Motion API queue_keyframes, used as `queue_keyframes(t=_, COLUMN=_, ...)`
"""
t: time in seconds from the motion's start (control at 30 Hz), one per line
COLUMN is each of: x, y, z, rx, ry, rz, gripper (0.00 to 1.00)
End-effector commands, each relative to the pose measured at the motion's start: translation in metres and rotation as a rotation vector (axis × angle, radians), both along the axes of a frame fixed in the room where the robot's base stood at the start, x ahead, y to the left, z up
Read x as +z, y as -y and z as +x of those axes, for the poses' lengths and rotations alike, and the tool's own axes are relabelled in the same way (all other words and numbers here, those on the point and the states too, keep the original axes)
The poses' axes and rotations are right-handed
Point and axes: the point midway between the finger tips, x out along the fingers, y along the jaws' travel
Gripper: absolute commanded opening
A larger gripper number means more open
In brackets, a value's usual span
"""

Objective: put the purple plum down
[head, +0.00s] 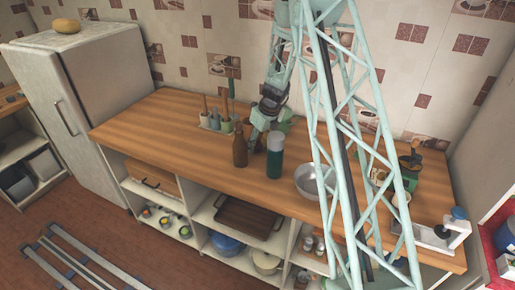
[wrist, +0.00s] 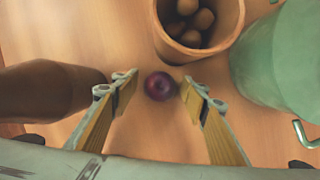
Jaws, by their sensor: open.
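The purple plum (wrist: 160,86) is small, round and dark. In the wrist view it rests on the wooden counter (wrist: 140,135), between the fingertips of my gripper (wrist: 158,88). The fingers are spread, with a gap to the plum on the left; the right fingertip is very close to it, and I cannot tell if they touch. In the head view my gripper (head: 262,118) is low over the counter, behind the brown bottle (head: 240,147) and the green bottle (head: 275,157). The plum is hidden there.
In the wrist view a brown pot (wrist: 200,48) holding several round brown things stands just beyond the plum. A large green vessel (wrist: 280,60) is at right and a dark brown object (wrist: 50,92) at left.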

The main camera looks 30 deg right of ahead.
Motion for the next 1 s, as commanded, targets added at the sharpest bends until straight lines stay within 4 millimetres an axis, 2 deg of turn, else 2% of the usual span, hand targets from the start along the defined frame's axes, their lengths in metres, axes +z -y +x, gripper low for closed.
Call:
queue_keyframes(t=0.47, x=0.0001, y=-0.0003, z=-0.0002, rx=0.000, ry=0.000, rz=0.000, gripper=0.41)
queue_keyframes(t=0.77, x=0.0002, y=-0.0002, z=-0.0002, rx=0.000, ry=0.000, rz=0.000, gripper=0.15)
queue_keyframes(t=1.0, x=0.0003, y=-0.0003, z=-0.0002, rx=0.000, ry=0.000, rz=0.000, gripper=0.13)
